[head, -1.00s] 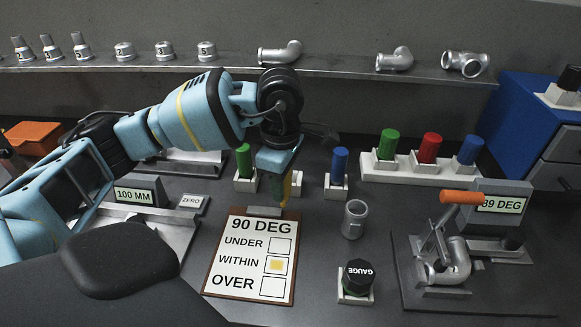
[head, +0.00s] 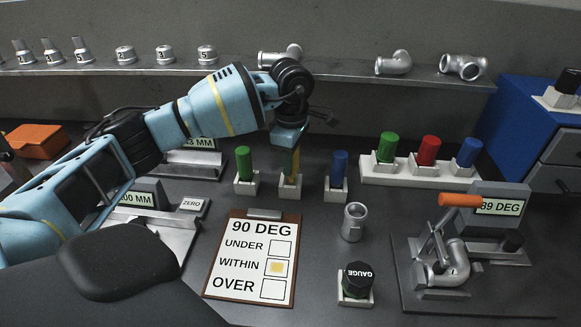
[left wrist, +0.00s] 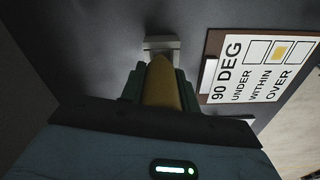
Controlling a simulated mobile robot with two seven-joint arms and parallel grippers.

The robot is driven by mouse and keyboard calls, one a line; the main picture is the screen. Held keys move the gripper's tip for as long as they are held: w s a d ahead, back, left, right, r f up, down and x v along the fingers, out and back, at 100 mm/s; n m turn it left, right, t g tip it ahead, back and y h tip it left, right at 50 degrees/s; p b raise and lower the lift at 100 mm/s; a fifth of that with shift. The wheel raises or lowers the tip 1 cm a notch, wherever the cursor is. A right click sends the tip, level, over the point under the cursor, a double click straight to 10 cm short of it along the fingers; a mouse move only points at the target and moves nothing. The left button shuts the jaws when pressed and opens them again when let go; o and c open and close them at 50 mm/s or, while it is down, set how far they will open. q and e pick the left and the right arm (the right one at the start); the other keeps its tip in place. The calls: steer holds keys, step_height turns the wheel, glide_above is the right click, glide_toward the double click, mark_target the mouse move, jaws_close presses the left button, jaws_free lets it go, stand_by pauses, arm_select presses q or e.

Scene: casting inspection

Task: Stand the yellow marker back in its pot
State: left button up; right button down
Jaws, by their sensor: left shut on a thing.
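My left gripper (head: 289,158) is shut on the yellow marker and points down over the middle white pot. The yellow marker (left wrist: 160,85) is mostly hidden by the fingers in the head view; it shows clearly between them in the left wrist view. The white pot (head: 290,190) stands between the green marker's pot and the blue marker's pot. It also shows beyond the marker in the left wrist view (left wrist: 162,43). The marker's lower end is at or just above the pot; I cannot tell whether it is inside. My right gripper is not in view.
A green marker (head: 243,162) and a blue marker (head: 338,167) stand in pots on either side. A clipboard (head: 212,278) lies in front, with a metal fitting (head: 354,222) and a gauge stamp (head: 357,280) to its right. The measuring fixture (head: 420,293) stands further right.

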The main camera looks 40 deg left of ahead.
arm_select(q)
step_height(320, 180, down, 2)
steer(key=shift+s+f, duration=0.1)
steer(key=shift+f, duration=0.4)
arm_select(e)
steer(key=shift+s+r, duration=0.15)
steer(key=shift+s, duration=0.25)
arm_select(q)
steer(key=o, duration=1)
steer(key=shift+c, duration=0.2)
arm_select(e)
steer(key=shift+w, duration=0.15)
